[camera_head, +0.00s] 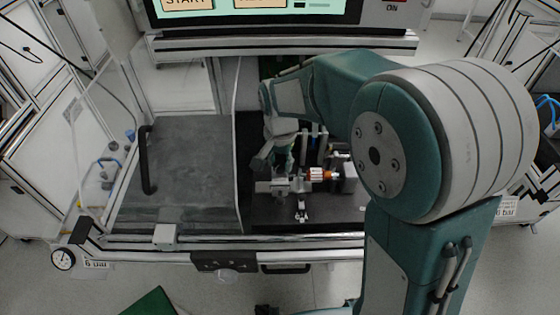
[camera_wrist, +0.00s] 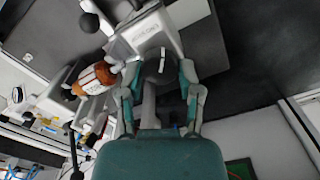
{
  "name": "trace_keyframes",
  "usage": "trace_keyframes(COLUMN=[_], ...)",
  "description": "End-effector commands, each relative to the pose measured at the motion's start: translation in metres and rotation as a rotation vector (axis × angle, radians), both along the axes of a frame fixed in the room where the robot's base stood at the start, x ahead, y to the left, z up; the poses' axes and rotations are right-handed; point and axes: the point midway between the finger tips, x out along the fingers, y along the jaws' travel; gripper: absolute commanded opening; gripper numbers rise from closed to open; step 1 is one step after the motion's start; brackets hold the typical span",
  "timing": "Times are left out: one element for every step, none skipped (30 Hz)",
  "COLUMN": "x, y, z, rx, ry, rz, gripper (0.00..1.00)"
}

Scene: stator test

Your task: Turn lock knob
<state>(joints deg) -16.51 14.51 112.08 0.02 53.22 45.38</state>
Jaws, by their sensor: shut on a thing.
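My gripper (camera_wrist: 158,72) reaches down onto the test fixture (camera_wrist: 150,38), and its two fingers are closed around a dark grey piece, which looks like the lock knob (camera_wrist: 160,60). The knob's turn angle is hard to read. In the head view my gripper (camera_head: 277,160) is small, over the left part of the fixture, and the knob cannot be made out there. A copper-orange stator (camera_wrist: 95,78) with white ends lies in the fixture, left of my fingers. In the head view the stator (camera_head: 320,174) is just right of my gripper.
A grey flat plate (camera_head: 185,170) with a black handle (camera_head: 148,160) lies left of the fixture. A screen with buttons (camera_head: 255,10) is above. A small metal clamp (camera_head: 302,210) stands in front of the fixture. Black ball-ended levers (camera_wrist: 90,22) are near the stator.

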Motion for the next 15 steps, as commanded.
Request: trace_keyframes(x=[-0.0027,-0.0028,-0.0028,-0.0029,-0.0030,-0.0030,-0.0031,-0.0032,-0.0032,-0.0034,-0.0034,-0.0035,-0.0035,-0.0036,-0.0037], y=[0.0001,0.0001,0.0001,0.0000,-0.0001,-0.0001,-0.0001,-0.0002,-0.0003,-0.0003,-0.0003,-0.0003,-0.0004,-0.0005,-0.0006], z=[-0.0027,-0.0027,-0.0028,-0.0029,-0.0029,-0.0030,-0.0031,-0.0031,-0.0032,-0.0032,-0.0033,-0.0034,-0.0034,-0.0035,-0.0036], rx=[-0.001,-0.001,-0.002,-0.002,-0.002,-0.002,-0.002,-0.002,-0.001,-0.001,-0.001,-0.001,-0.001,-0.002,-0.002], ry=[0.010,0.010,0.011,0.011,0.011,0.012,0.012,0.012,0.013,0.013,0.013,0.014,0.014,0.014,0.015], rz=[0.027,0.045,0.074,0.098,0.122,0.156,0.183,0.210,0.248,0.276,0.305,0.344,0.372,0.401,0.439], gripper=[0.00,0.00,0.00,0.00,0.00,0.00,0.00,0.00,0.00,0.00,0.00,0.00,0.00,0.00,0.00])
